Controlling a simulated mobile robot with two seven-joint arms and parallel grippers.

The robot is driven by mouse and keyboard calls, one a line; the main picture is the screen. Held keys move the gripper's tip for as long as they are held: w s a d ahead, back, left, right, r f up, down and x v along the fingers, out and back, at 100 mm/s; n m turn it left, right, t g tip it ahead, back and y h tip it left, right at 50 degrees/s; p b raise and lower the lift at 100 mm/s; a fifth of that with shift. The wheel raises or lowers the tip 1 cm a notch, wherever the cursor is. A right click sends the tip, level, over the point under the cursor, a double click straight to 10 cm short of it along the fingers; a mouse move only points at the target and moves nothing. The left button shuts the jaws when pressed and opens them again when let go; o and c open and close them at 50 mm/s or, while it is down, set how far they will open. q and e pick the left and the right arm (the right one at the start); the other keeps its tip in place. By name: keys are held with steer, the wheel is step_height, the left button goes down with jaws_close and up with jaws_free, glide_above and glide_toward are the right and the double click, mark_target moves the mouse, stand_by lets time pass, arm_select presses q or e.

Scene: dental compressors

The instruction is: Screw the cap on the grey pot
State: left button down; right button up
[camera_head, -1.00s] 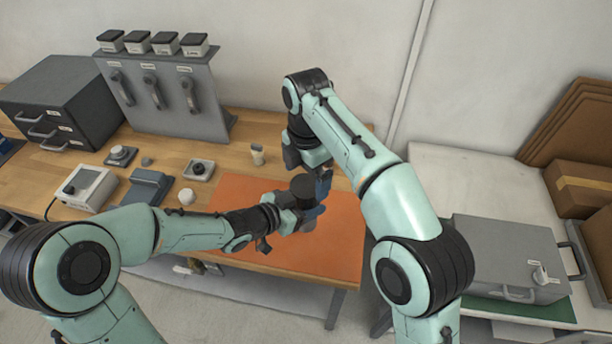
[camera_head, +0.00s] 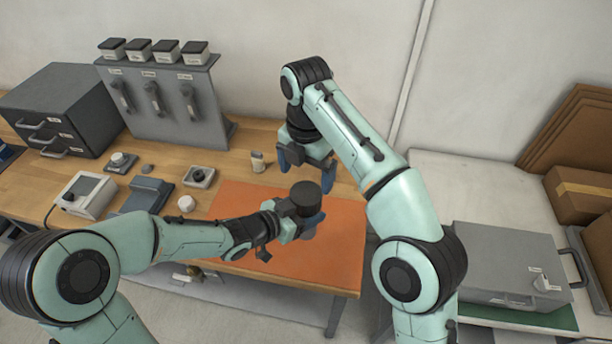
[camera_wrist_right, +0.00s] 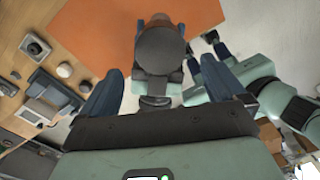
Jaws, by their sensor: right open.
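The grey pot (camera_head: 304,204) is a dark, upright cylinder above the orange mat, held by my left gripper (camera_head: 306,226). Its blue fingertips show at the pot's side, low down. A dark round top (camera_wrist_right: 161,48) faces the right wrist camera; it looks like the cap sitting on the pot. I cannot tell how tightly it is seated, and the seam is not clear. My right gripper (camera_head: 305,168) is open and empty, above and behind the pot. Its two blue fingers are spread wide in the right wrist view (camera_wrist_right: 160,90), with the dark top beyond them.
The orange mat (camera_head: 325,262) is otherwise clear. Left on the wooden bench are a small pale bottle (camera_head: 258,162), a white round knob (camera_head: 186,203), a grey device (camera_head: 147,194) and a white meter box (camera_head: 87,193). A grey case (camera_head: 505,262) stands at the right.

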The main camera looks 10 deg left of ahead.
mark_target(306, 192)
steer(key=shift+f, duration=3.9)
steer(key=shift+c, duration=0.3)
steer(key=c, duration=1)
steer(key=m, duration=0.6)
steer(key=shift+m, duration=0.3)
steer(key=o, duration=1.1)
